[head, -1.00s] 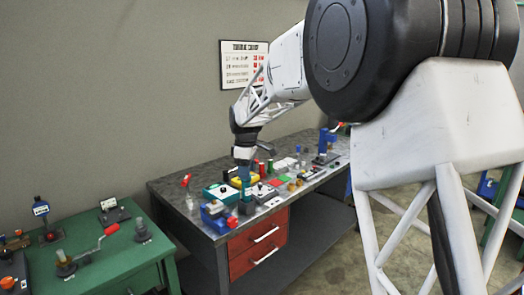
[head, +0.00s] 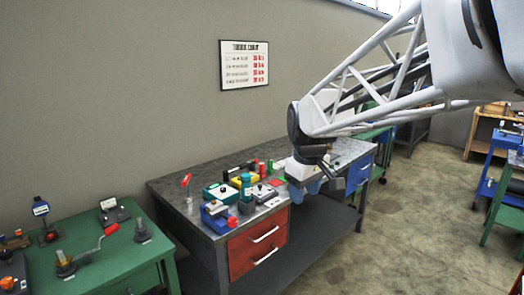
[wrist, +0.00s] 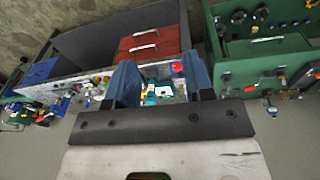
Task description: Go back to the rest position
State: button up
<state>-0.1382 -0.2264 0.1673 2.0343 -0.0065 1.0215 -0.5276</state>
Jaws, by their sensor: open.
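My gripper (head: 318,180) hangs over the front right part of the grey workbench (head: 165,188) in the head view, with blue fingers pointing down. In the wrist view my gripper (wrist: 160,85) shows two blue fingers spread apart with nothing between them. The bench top with its small items lies beyond the fingers there. The rest position itself is not marked in either view.
The bench holds a teal box (head: 222,192), a blue clamp-like device (head: 216,215), a teal cylinder (head: 246,183) and several small parts. Red drawers (head: 258,245) sit below. A green table (head: 95,262) with a red-handled crank stands at left.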

jog(key=s+d+f+m, duration=0.2)
jog(key=s, duration=0.7)
jog(key=s+d+f+m, duration=0.3)
jog(key=s, duration=0.6)
jog(key=s+d+f+m+t, duration=0.1)
jog(key=s+d+f+m, duration=0.1)
jog(key=s, duration=0.7)
jog(key=shift+d+f+m, duration=0.4)
jog(key=shift+d+f, duration=0.05)
jog(key=shift+d, duration=0.15)
